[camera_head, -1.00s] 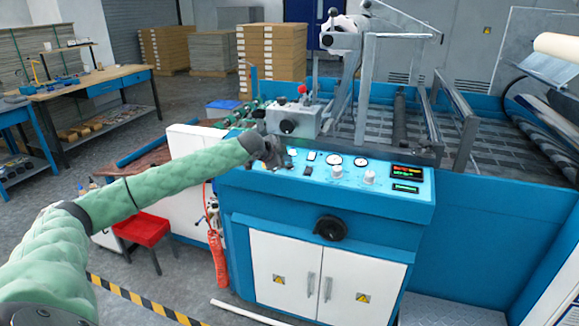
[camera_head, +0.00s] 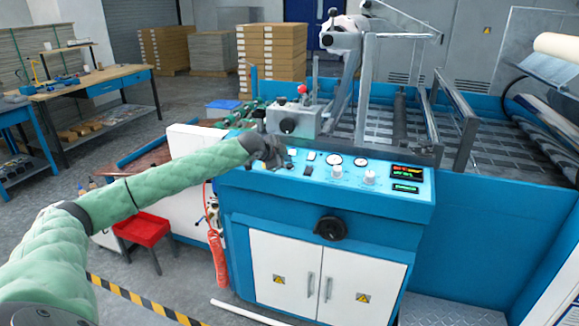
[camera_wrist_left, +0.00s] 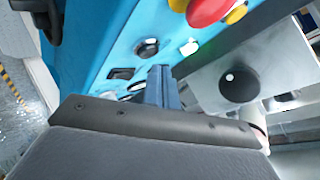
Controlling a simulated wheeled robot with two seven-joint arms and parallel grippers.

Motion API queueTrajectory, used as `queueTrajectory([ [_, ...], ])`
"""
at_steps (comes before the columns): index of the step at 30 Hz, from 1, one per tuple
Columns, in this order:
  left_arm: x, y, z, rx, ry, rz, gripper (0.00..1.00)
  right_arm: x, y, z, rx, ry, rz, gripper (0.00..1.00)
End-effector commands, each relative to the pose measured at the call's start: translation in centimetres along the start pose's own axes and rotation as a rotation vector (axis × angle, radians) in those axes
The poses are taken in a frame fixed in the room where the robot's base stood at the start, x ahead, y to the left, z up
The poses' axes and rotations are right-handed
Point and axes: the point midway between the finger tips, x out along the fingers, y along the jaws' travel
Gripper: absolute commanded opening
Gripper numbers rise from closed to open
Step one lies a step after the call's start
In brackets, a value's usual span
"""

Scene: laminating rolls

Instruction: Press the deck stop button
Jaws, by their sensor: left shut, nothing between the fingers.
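My left gripper (camera_head: 272,156) is over the left end of the blue control panel (camera_head: 325,194), close to its small buttons. In the left wrist view its fingers (camera_wrist_left: 163,86) are shut and empty, pointing at the panel face. Beyond them are a round black button (camera_wrist_left: 147,48), a lit whitish button (camera_wrist_left: 189,47) and a black switch (camera_wrist_left: 121,73). A red mushroom button (camera_wrist_left: 206,10) with yellow parts is at the top edge, apart from the fingers. No label is readable, so I cannot tell which is the deck stop button. Fingertip contact is unclear. My right gripper is not in view.
A grey box (camera_head: 305,118) with a black knob and a red-topped lever stands behind the panel. Gauges (camera_head: 334,160), white knobs (camera_head: 369,177) and a lit display (camera_head: 405,171) lie to the right. A black handwheel (camera_head: 331,228) sticks out below. A red stool (camera_head: 146,229) stands left.

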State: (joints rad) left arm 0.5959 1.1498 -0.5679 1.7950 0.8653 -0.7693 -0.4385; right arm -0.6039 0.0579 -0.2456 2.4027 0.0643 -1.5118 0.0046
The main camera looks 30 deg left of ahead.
Motion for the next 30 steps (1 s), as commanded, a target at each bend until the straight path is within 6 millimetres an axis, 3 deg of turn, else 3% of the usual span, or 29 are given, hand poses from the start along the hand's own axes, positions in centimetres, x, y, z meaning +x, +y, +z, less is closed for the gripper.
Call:
queueTrajectory([
  [30, 0.60, 0.46, 0.43, 0.000, 0.000, 0.000, 0.00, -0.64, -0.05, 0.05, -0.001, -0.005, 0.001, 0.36],
])
